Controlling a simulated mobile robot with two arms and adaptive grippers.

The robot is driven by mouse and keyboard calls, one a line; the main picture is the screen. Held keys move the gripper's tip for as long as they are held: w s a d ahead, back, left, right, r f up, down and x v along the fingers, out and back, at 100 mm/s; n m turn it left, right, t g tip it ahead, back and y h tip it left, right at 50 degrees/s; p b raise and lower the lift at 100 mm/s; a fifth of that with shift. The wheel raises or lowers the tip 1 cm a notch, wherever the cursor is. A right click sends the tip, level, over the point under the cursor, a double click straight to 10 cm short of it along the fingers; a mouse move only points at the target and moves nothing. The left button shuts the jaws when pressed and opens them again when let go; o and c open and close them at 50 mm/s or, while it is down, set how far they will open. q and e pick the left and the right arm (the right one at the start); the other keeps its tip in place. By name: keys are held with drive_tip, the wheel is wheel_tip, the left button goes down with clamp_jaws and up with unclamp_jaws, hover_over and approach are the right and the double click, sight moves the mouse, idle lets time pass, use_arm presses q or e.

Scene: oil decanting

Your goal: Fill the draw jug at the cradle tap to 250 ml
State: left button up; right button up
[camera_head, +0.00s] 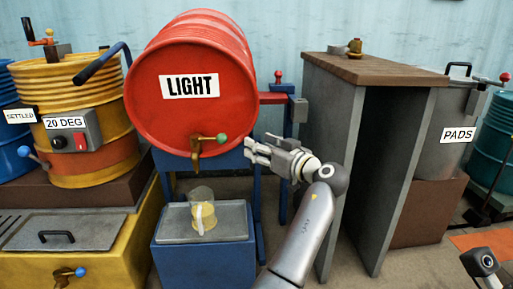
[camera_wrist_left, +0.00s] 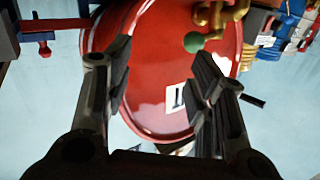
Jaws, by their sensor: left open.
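The red drum labelled LIGHT (camera_head: 190,55) lies on its side in a blue cradle. Its brass tap (camera_head: 197,149) with a green knob (camera_head: 221,138) is low on the front face. The draw jug (camera_head: 202,212) stands upright below the tap, clear above and yellowish below; I cannot read a level. No stream shows between tap and jug. My left gripper (camera_head: 256,150) is open and empty, right of the green knob and apart from it. In the left wrist view, the green knob (camera_wrist_left: 194,42) appears above and between the open fingers (camera_wrist_left: 160,85). My right gripper is out of view.
The jug stands on a grey-topped blue stand (camera_head: 240,222). A yellow drum labelled 20 DEG (camera_head: 90,150) and a yellow lidded box (camera_head: 100,232) with a tap are left. A wooden-topped bench (camera_head: 390,68) and a PADS bin (camera_head: 440,160) are right.

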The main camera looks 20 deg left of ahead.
use_arm(q)
drive_tip(key=shift+d, duration=0.1)
idle(0.4)
wheel_tip(320, 180, up, 10)
idle(0.5)
